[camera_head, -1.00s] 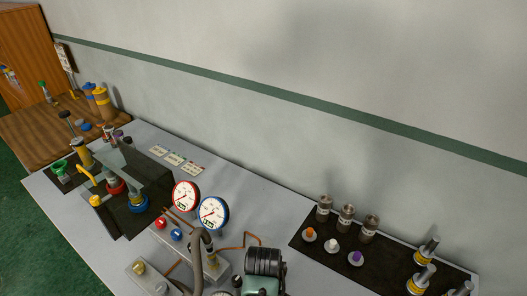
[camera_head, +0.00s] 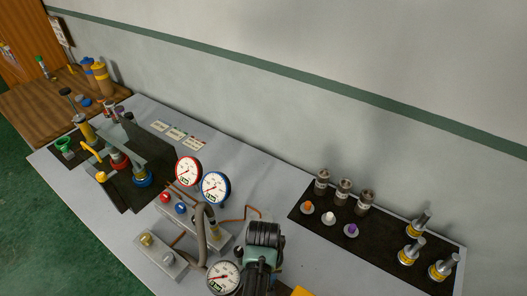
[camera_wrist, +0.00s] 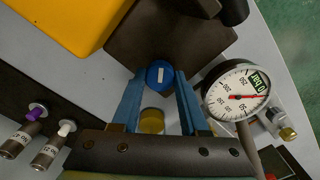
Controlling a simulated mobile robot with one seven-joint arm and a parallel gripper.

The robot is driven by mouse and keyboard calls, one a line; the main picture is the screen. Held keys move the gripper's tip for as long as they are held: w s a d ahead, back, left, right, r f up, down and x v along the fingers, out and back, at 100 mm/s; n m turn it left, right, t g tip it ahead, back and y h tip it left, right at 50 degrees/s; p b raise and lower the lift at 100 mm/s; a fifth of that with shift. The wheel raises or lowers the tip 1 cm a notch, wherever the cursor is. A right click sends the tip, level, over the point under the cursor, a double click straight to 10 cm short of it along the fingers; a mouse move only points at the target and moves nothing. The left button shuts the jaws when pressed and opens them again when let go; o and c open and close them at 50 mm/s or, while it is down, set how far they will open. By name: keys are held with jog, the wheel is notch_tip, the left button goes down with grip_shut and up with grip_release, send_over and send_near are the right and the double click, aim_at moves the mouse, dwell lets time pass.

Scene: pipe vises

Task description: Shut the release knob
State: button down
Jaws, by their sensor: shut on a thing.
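In the wrist view a round blue knob (camera_wrist: 160,69) with a white bar mark sits on a dark plate, between my two blue fingertips. My gripper (camera_wrist: 160,84) is shut on this blue knob, with one finger at each side. The white bar points roughly along the fingers. A brass-coloured round part (camera_wrist: 152,121) shows between the fingers, nearer the palm.
A white dial gauge (camera_wrist: 235,95) stands close at the right of my fingers; it also shows in the head view (camera_head: 224,277). A yellow body (camera_wrist: 68,28) lies at upper left.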

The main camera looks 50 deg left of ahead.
jog(key=m, duration=0.3)
jog(key=shift+r+m+p, duration=0.1)
jog(key=shift+m+p, duration=0.25)
jog(key=shift+m, duration=0.05)
jog(key=shift+w+m, duration=0.1)
jog(key=shift+m, duration=1.8)
jog(key=shift+p, duration=0.3)
jog(key=shift+c, duration=2.1)
grip_release()
notch_tip(320, 180, up, 13)
jog(key=b, duration=0.2)
